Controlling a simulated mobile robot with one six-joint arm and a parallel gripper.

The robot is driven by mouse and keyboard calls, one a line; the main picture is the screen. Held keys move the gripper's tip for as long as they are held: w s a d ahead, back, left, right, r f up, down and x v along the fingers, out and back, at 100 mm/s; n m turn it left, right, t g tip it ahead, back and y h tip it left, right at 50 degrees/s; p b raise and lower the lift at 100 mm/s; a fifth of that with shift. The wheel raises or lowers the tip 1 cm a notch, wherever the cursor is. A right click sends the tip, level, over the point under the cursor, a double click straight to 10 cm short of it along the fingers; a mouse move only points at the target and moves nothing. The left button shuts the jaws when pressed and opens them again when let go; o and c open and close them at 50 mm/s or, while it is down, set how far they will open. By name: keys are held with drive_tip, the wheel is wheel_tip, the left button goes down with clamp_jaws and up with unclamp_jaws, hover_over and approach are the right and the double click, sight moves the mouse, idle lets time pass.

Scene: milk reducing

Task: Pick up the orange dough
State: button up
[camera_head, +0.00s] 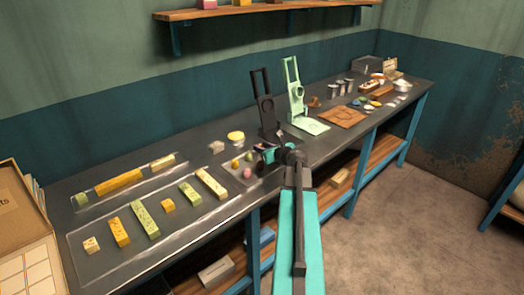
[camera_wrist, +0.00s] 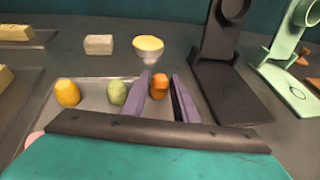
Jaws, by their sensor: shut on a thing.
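The orange dough (camera_wrist: 160,84) is a small rounded lump between the two purple fingers of my gripper (camera_wrist: 163,92) in the wrist view. The gripper is shut on it. The lump is at the right end of a shallow grey tray (camera_wrist: 93,88); I cannot tell whether it touches the tray. In the head view my gripper (camera_head: 266,154) is over the right side of this tray, and the orange dough is mostly hidden there. A yellow-orange dough (camera_wrist: 67,93) and a green dough (camera_wrist: 117,93) sit in the tray to the left. A pink dough (camera_wrist: 34,137) is partly hidden by my gripper.
A black stand (camera_head: 266,108) and a mint-green stand (camera_head: 296,95) rise just behind my gripper. A yellow-topped bowl (camera_wrist: 148,48) and a pale block (camera_wrist: 98,44) are behind the tray. Trays of coloured bars (camera_head: 142,217) lie to the left. A wooden board (camera_head: 342,117) lies to the right.

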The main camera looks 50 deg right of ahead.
drive_tip(key=shift+r, duration=0.8)
drive_tip(key=s+d+b, duration=0.1)
drive_tip(key=s, duration=0.4)
drive_tip(key=s+d+r+b, duration=0.1)
drive_tip(key=s+d, duration=0.1)
drive_tip(key=s, duration=0.3)
drive_tip(key=s+d+r+b, duration=0.1)
drive_tip(key=s, duration=0.4)
drive_tip(key=shift+s+d+r, duration=0.15)
drive_tip(key=shift+s+r, duration=0.05)
